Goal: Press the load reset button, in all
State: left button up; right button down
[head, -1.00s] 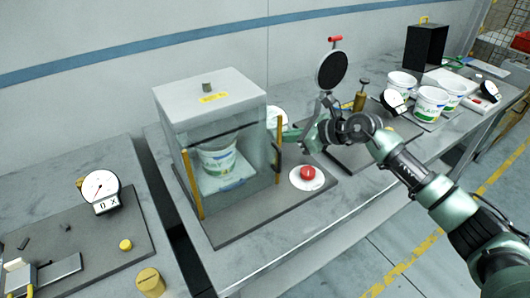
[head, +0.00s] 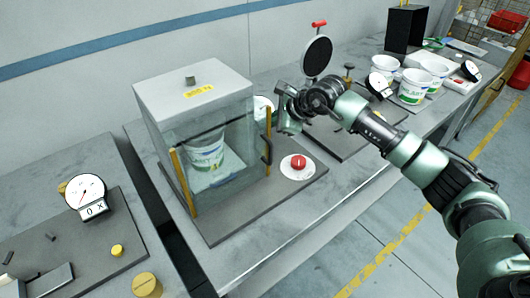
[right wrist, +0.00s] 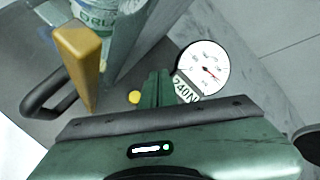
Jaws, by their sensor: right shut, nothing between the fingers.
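No button in view has a readable "load reset" label. A small yellow button (right wrist: 134,97) shows in the right wrist view, beside a dial (right wrist: 203,66) reading 240N. My right gripper (head: 288,124) is behind and above the red button, beside the case's right side. In the right wrist view its fingers (right wrist: 156,88) are shut and empty, pointing toward the area of the yellow button and dial; whether they touch anything I cannot tell. My left gripper is not in view.
The case holds a white tub (head: 205,152) and has yellow posts and a dark handle (head: 266,151). A round black disc on a stand (head: 317,57) rises behind my right arm. Another dial (head: 86,192) and yellow button (head: 117,250) are on the left bench. Tubs (head: 415,86) stand at right.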

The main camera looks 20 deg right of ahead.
notch_tip(320, 180, down, 7)
jog(key=b, duration=0.3)
jog(key=shift+f+b, duration=0.6)
jog(key=shift+b, duration=0.1)
dwell(0.5)
dwell(0.9)
jog(key=shift+f+b, duration=0.4)
jog(key=shift+b, duration=0.15)
jog(key=shift+f+b, duration=0.55)
jog(key=shift+b, duration=0.05)
dwell(0.5)
jog(key=shift+r, duration=0.1)
jog(key=shift+r+p, duration=0.4)
jog(key=shift+r, duration=0.45)
